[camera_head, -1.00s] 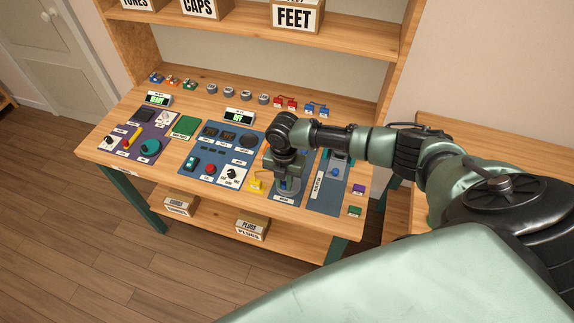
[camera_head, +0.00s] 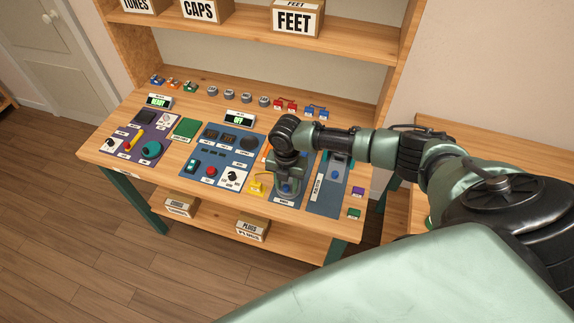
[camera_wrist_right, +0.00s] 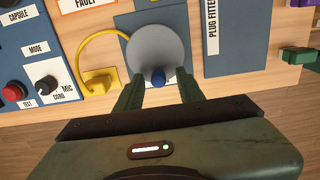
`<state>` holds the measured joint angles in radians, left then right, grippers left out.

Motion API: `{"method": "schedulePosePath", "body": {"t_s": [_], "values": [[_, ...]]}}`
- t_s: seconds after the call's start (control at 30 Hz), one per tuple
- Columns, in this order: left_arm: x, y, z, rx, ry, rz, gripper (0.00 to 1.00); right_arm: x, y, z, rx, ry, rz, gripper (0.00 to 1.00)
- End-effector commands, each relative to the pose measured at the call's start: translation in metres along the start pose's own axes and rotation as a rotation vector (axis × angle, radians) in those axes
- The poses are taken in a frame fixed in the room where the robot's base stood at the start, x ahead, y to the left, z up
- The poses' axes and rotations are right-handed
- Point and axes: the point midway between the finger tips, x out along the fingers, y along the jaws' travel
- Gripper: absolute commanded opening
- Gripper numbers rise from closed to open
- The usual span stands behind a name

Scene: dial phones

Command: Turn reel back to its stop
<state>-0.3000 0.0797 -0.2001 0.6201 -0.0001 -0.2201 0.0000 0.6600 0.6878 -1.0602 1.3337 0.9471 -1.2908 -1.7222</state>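The reel (camera_wrist_right: 153,45) is a grey disc with a small blue knob (camera_wrist_right: 158,76) near its lower edge. It lies on a blue panel, with a yellow cord running to it from the left. My right gripper (camera_wrist_right: 160,88) is at the knob. Its two green fingers are apart, with the knob between or just beyond their tips. There is a visible gap on each side, and I cannot tell any contact. In the head view the right gripper (camera_head: 287,186) hangs over the reel panel and hides most of the reel. My left gripper is not in view.
A yellow block (camera_wrist_right: 98,82) sits left of the reel. Further left are a black dial (camera_wrist_right: 46,86) and a red button (camera_wrist_right: 13,91). A shelf with boxes (camera_head: 297,17) stands behind.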

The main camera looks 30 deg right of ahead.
Motion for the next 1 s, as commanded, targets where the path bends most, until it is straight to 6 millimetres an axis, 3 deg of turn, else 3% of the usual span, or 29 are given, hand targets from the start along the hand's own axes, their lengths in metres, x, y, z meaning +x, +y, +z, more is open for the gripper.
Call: {"method": "schedulePosePath", "body": {"t_s": [0.23,0.8,1.0], "values": [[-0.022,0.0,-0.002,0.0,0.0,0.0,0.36,-0.025,0.0,0.0,0.0,0.0,0.001,0.38],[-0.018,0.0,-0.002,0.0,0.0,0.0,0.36,-0.067,0.001,0.0,-0.001,-0.001,0.002,0.38],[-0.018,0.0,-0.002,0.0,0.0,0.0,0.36,-0.073,0.0,0.0,0.0,0.0,0.001,0.38]]}}
